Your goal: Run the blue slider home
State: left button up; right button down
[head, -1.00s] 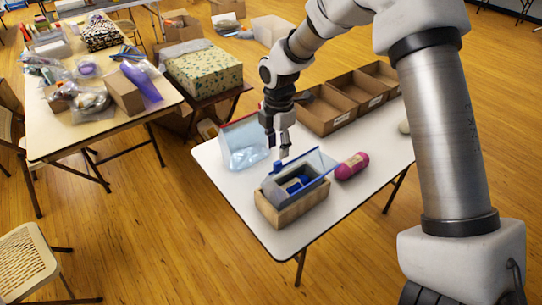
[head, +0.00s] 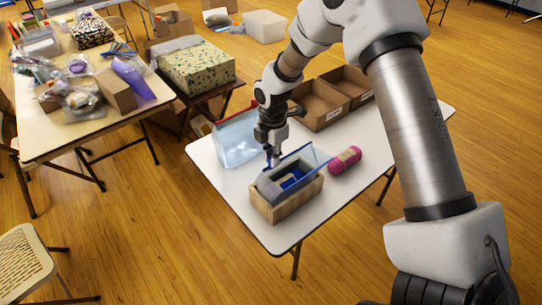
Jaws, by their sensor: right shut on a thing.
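A clear pouch (head: 311,156) with a blue edge stands open in a grey holder inside a wooden box (head: 284,208) on the white table. Blue material (head: 291,181) shows inside it. My right gripper (head: 271,160) points down at the pouch's far left end, at the end of the blue edge. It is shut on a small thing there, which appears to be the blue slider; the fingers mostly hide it. How far the pouch is closed is too small to tell. My left gripper is not in view.
A clear bluish bag (head: 238,140) with a red edge stands just left of my right gripper. A pink labelled roll (head: 345,160) lies right of the box. Open cardboard trays (head: 322,106) stand behind. The table (head: 222,184) is clear at its front left.

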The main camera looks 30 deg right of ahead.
jog(key=w+d+p, duration=0.1)
jog(key=d+p, duration=0.1)
jog(key=d, duration=1.2)
jog(key=shift+p, duration=0.35)
jog(key=c, duration=1.1)
grip_release()
jog(key=shift+c, duration=0.2)
notch_tip(320, 180, up, 12)
